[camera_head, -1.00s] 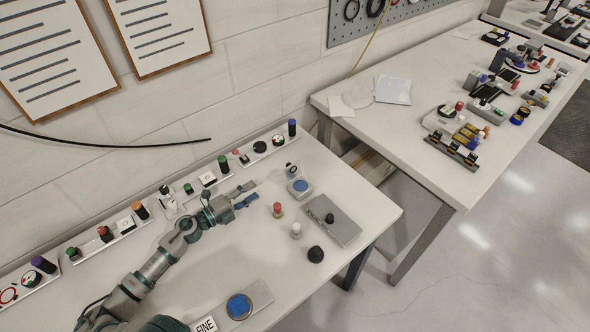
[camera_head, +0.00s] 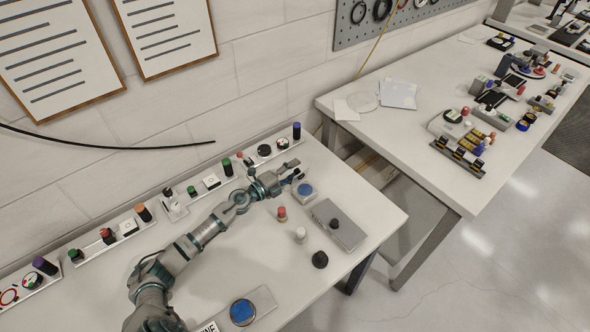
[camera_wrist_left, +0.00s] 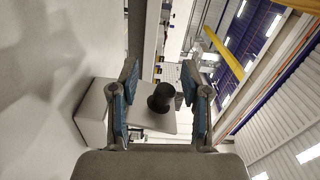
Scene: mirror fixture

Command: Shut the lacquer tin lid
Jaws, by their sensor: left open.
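The lacquer tin appears to be the small grey box (camera_head: 303,197) with a round blue inside, near the right back of the workbench. Its lid seems to stand raised at the back, largely hidden by my left gripper (camera_head: 295,171) in the head view. In the left wrist view, a grey panel (camera_wrist_left: 95,108), which I take to be the lid, faces me with a black knob (camera_wrist_left: 160,97). My left gripper (camera_wrist_left: 160,85) is open, and the knob shows between its blue-padded fingers. I cannot tell whether they touch it. My right gripper is not in view.
A rail of buttons (camera_head: 128,228) runs along the wall.

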